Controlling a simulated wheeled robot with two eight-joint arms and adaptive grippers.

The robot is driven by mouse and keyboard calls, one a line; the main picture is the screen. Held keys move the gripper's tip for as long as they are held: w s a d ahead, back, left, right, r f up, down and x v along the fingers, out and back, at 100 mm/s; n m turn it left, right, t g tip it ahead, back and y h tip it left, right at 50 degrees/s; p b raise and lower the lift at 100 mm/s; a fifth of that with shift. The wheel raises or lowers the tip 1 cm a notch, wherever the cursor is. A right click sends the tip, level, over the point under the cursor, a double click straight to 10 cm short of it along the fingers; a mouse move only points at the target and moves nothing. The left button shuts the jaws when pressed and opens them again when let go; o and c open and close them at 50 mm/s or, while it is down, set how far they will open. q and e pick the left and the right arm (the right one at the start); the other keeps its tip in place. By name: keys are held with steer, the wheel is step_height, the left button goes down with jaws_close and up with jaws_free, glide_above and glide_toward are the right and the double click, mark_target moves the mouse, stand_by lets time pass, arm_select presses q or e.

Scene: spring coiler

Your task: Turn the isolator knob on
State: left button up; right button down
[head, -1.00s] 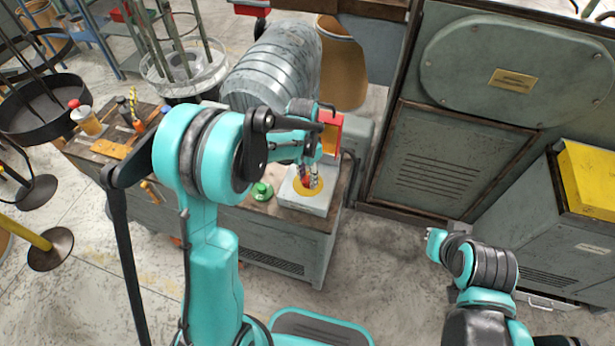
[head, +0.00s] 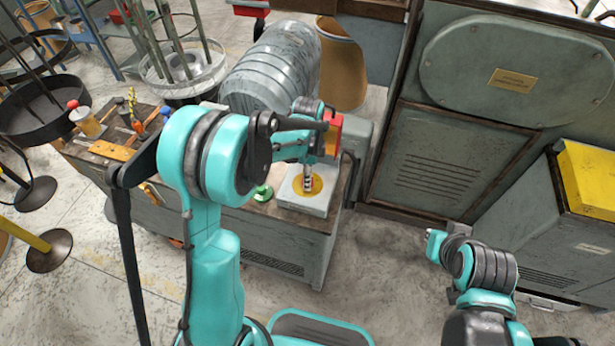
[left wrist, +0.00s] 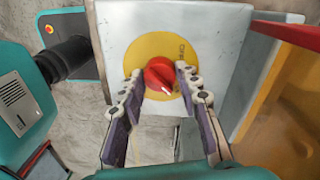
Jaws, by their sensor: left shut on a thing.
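The isolator knob is a red knob (left wrist: 159,76) on a round yellow plate (left wrist: 150,46), on the face of a pale grey box (left wrist: 215,30). My left gripper (left wrist: 160,74) is shut on the knob, one fingertip at each side. In the head view my left gripper (head: 308,184) reaches down over the grey box (head: 303,206) and hides the knob; some of the yellow plate (head: 321,190) shows. My right gripper (head: 434,242) is far from the box, its fingers unclear.
A green button (head: 262,192) sits left of the box on the bench. A red and yellow part (head: 333,133) stands close behind my left gripper. The floor between bench and right cabinet is clear.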

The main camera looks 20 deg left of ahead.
arm_select(q)
steer(key=shift+m, duration=0.4)
steer(key=o, duration=1.2)
steer(key=shift+c, duration=0.2)
